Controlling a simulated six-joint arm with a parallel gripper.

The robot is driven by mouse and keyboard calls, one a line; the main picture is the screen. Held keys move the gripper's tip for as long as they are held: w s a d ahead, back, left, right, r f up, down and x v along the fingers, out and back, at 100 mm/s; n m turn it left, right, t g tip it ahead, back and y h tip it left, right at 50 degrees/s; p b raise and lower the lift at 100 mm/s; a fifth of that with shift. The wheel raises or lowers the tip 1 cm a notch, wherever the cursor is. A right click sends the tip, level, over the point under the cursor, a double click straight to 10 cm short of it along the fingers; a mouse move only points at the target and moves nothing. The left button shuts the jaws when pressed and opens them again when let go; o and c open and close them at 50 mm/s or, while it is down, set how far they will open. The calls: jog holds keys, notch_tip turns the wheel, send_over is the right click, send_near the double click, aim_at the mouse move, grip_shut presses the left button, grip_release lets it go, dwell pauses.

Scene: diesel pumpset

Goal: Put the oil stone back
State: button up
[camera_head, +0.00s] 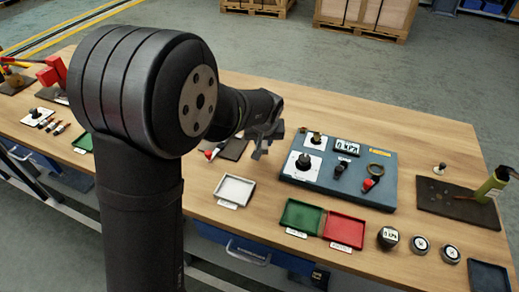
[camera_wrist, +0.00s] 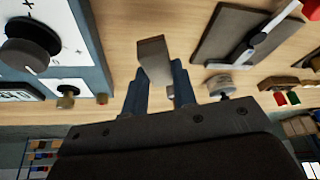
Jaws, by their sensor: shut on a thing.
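The oil stone (camera_wrist: 153,58), a grey-brown rectangular block, shows in the wrist view between the fingers of my gripper (camera_wrist: 158,84). My gripper is shut on it, and the block sticks out beyond the fingertips. In the head view my gripper (camera_head: 263,138) is above the wooden table, just left of the blue test panel. The stone is small there and partly hidden by the gripper. Bare wood shows around the stone in the wrist view; its exact height above the table is hard to tell.
The blue panel (camera_head: 330,188) carries knobs and displays. A white tray (camera_head: 235,189), green tray (camera_head: 303,215) and red tray (camera_head: 344,229) lie near the front edge. A dark mat (camera_wrist: 228,42) holds a tool. Another dark mat (camera_head: 450,203) lies at right. Bare table lies behind the panel.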

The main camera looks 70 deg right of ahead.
jog(key=shift+w+d+f, duration=0.3)
jog(key=shift+w+f, duration=0.2)
jog(key=shift+w, duration=0.25)
jog(key=shift+f, duration=2)
jog(key=o, duration=1)
jog(key=shift+f, duration=0.15)
jog(key=shift+c, duration=0.2)
jog(key=v, duration=1.2)
